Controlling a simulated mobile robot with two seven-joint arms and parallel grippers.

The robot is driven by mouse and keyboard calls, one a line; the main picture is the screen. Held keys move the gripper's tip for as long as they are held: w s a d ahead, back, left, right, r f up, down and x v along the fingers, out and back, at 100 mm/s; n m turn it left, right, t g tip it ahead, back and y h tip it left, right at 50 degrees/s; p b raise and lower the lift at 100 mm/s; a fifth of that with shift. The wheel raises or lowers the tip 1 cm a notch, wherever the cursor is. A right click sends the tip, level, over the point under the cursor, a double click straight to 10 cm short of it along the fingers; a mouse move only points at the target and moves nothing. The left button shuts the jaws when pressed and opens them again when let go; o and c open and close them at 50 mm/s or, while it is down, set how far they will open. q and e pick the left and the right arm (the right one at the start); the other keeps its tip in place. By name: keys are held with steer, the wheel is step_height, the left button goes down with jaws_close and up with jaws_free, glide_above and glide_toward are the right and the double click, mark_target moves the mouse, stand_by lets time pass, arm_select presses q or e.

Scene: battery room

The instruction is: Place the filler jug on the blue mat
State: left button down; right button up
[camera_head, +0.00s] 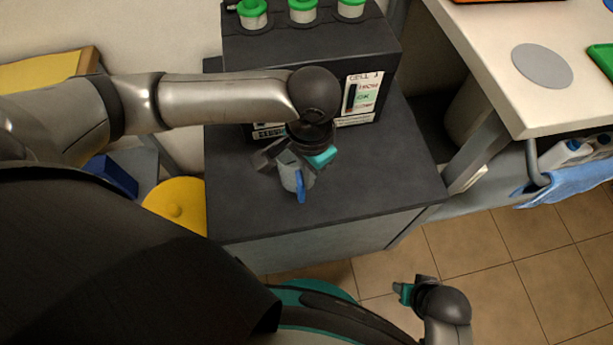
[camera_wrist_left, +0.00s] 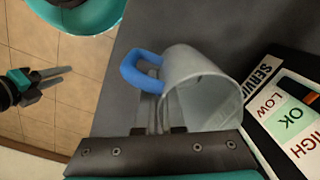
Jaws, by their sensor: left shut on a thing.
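The filler jug (camera_head: 291,178) is a small grey vessel with a blue handle, in front of the dark battery unit in the head view. My left gripper (camera_head: 297,165) is shut on it. In the left wrist view the jug (camera_wrist_left: 200,88) lies across the picture, its open mouth and pale inside showing, the blue handle to the left. I cannot tell whether its base touches the dark bench top. My right gripper (camera_head: 411,288) is low at the right, empty, its fingers apart in the left wrist view (camera_wrist_left: 66,76).
The battery unit (camera_head: 300,45) with green caps and a level label stands on the dark bench (camera_head: 385,185). A white table (camera_head: 490,70) at the right carries a grey disc (camera_head: 542,65) and a green item (camera_head: 604,58).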

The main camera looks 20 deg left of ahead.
arm_select(q)
steer(key=shift+f, duration=0.35)
steer(key=shift+f, duration=0.1)
steer(key=c, duration=1.5)
jaws_free()
steer(key=o, duration=0.5)
steer(key=shift+c, duration=0.2)
